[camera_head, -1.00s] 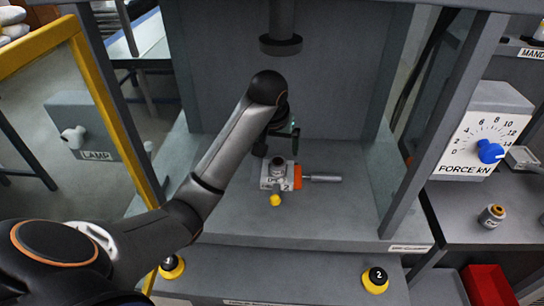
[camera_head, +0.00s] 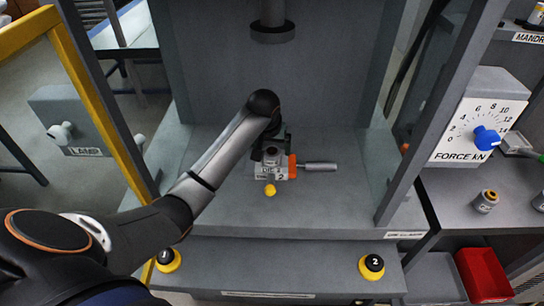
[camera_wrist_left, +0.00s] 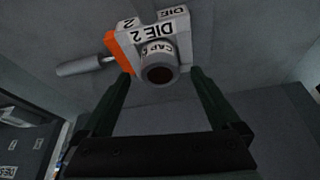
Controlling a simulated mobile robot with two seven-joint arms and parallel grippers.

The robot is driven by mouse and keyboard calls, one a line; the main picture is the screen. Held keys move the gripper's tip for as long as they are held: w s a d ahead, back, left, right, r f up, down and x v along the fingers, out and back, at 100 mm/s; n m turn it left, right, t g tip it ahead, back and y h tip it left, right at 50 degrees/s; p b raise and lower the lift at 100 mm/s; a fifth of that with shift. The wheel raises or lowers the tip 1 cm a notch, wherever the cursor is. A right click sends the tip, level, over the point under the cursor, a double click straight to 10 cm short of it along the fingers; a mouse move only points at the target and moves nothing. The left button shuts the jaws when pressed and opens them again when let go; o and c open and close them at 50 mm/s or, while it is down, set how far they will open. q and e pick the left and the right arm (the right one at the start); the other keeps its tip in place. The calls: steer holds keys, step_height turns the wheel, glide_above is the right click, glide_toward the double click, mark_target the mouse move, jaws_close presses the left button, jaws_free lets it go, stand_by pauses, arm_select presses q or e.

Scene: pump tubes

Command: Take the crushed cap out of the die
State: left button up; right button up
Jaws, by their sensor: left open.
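The die (camera_head: 281,172) is a pale block marked DIE 2, with an orange side and a grey handle, on the press bed under the ram. It also shows in the left wrist view (camera_wrist_left: 176,27). The cap (camera_wrist_left: 157,52) is a short grey cylinder with a CAP label and a dark reddish-brown hollow end; it sits at the die. In the head view it is mostly hidden by my gripper. My left gripper (camera_head: 270,152) is over the die. In the left wrist view its open fingers (camera_wrist_left: 161,76) point toward the cap, one on each side, with gaps. My right gripper is not in view.
The press ram (camera_head: 272,32) hangs above and behind the die. Grey posts flank the bed, with a yellow frame (camera_head: 95,90) at left. Two yellow-ringed buttons (camera_head: 372,267) are at the front. A red bin (camera_head: 483,275) is at right.

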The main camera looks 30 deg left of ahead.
arm_select(q)
steer(key=shift+x, duration=1.4)
steer(key=shift+c, duration=0.4)
steer(key=shift+r, duration=0.1)
jaws_close()
